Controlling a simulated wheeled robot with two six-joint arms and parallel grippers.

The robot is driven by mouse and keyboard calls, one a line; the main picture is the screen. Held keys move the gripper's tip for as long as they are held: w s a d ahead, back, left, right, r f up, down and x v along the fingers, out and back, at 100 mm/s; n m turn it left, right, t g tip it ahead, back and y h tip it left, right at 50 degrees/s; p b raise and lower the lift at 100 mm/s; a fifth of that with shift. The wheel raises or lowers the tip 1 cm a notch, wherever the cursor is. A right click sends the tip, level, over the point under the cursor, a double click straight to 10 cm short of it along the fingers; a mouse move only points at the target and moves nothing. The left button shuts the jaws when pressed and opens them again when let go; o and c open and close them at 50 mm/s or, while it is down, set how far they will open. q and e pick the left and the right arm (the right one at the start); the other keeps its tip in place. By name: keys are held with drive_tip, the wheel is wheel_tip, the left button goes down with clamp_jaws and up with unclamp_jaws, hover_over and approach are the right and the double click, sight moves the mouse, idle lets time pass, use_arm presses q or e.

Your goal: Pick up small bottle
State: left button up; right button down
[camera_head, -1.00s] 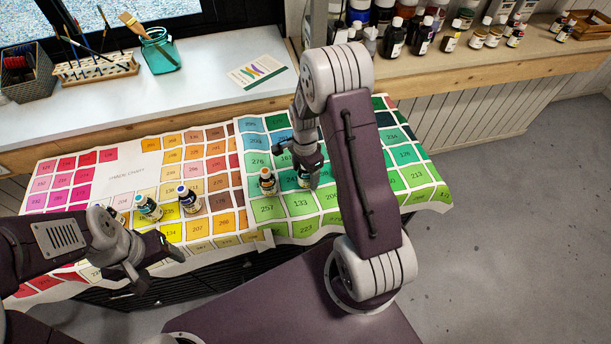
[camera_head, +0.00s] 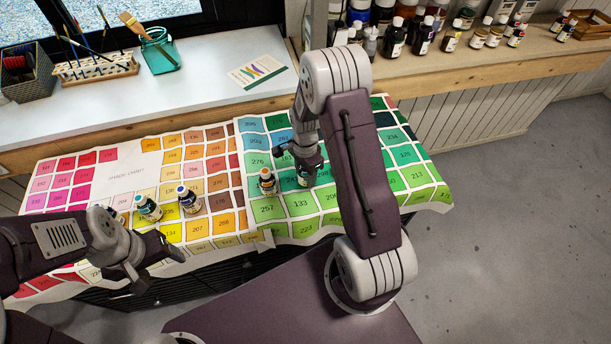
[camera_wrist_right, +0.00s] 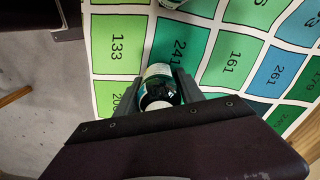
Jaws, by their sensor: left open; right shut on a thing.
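A small bottle with a teal label (camera_wrist_right: 158,72) stands on the green part of the colour chart, between the fingers of my right gripper (camera_wrist_right: 168,88). My right gripper is shut on it; in the head view the right gripper (camera_head: 308,174) largely hides this bottle. A bottle with an orange cap (camera_head: 267,182) stands just left of it. A teal-labelled bottle (camera_head: 149,208) and a dark bottle (camera_head: 188,201) stand on the yellow part of the chart. My left gripper (camera_head: 160,262) is open and empty at the chart's front edge, below these two.
The chart (camera_head: 120,172) covers the low table. Behind it, the window ledge (camera_head: 210,65) holds a brush rack (camera_head: 95,70), a teal jar (camera_head: 160,52) and a card (camera_head: 257,71). Several bottles stand on the shelf at right. Floor (camera_head: 500,220) is clear at right.

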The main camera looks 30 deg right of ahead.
wheel_tip(320, 180, up, 3)
drive_tip(key=shift+w+r, duration=0.1)
drive_tip(key=s+d+r, duration=0.3)
drive_tip(key=s+r, duration=0.3)
drive_tip(key=s, duration=0.5)
drive_tip(key=shift+s+d+r, duration=0.2)
drive_tip(key=shift+r, duration=0.2)
